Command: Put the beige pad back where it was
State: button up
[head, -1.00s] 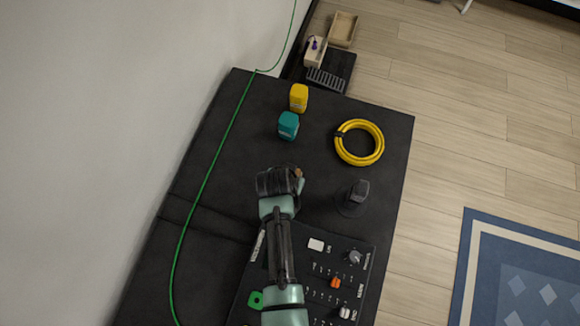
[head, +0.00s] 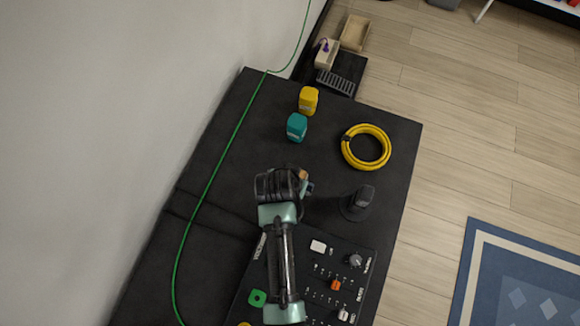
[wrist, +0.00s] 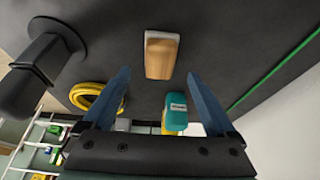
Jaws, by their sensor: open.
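The beige pad (wrist: 161,56), tan with a pale end, shows in the wrist view against the black table top, ahead of and between my fingertips. In the head view only a small tan part of the pad (head: 303,174) shows beside my wrist; the rest is hidden. My gripper (wrist: 158,82) is open, with its two blue fingers apart and nothing visibly held between them. In the head view a bit of blue finger at my gripper (head: 310,187) shows. I cannot tell whether the fingers touch the pad.
A teal container (head: 297,127) and a yellow container (head: 308,100) stand beyond my gripper. A yellow cable coil (head: 366,147) and a dark upright stand (head: 358,203) are to the right. A control panel (head: 328,262) lies under my arm. A green cable (head: 215,155) runs along the left.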

jog(key=d+v, duration=0.1)
jog(key=v, duration=0.6)
jog(key=w+a+r+t+y, duration=0.1)
jog(key=w+r+t, duration=0.1)
jog(key=w+r, duration=0.45)
jog(key=w+a+r+t, duration=0.2)
jog(key=w+r+t, duration=0.1)
jog(key=w+r, duration=0.3)
jog(key=w+r+n+t, duration=0.15)
jog(key=r+t, duration=0.25)
jog(key=r, duration=0.9)
jog(key=w+r+t, duration=0.3)
jog(key=r, duration=1)
jog(key=s+d+r+t, duration=0.1)
jog(key=s+r+t, duration=0.2)
jog(key=r, duration=0.7)
jog(key=s+d+r+n+t, duration=0.1)
jog(key=s+r+t, duration=0.3)
jog(key=r, duration=0.7)
jog(key=s+d+r+n+t, duration=0.1)
jog(key=s+r+t, duration=0.3)
jog(key=s+r, duration=0.3)
notch_tip(320, 180, up, 3)
jog(key=shift+d+r, duration=0.2)
jog(key=shift+s, duration=0.1)
